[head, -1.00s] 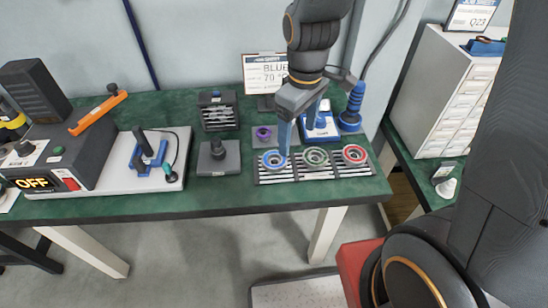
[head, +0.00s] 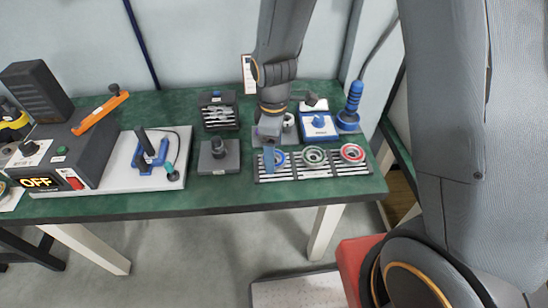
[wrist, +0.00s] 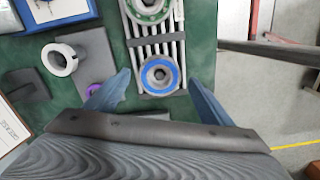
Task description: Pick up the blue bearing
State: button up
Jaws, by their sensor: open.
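The blue bearing lies flat on a slatted rack, with its blue ring (wrist: 160,75) fully visible in the wrist view. In the head view, the blue bearing (head: 280,158) is partly hidden behind my gripper (head: 269,156). My gripper (wrist: 158,82) is open and empty in the wrist view. One finger is to the left of the bearing and one to the right, both apart from it in the picture. The exact height of the fingertips over the rack is hard to tell.
The green bearing (head: 315,157) and red bearing (head: 352,153) sit on the rack (head: 300,174) to the right. A dark block with a knob (head: 218,158) stands to the left. A white flanged cylinder (wrist: 60,60) and a purple part (wrist: 93,89) are near the left finger.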

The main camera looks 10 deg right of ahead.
jog(key=shift+f, duration=0.75)
jog(key=c, duration=1.4)
jog(key=shift+o, duration=0.3)
jog(key=shift+r, duration=0.2)
notch_tip(320, 180, up, 10)
jog(key=b, duration=0.1)
jog(key=shift+f+b, duration=0.15)
jog(key=shift+b, duration=0.25)
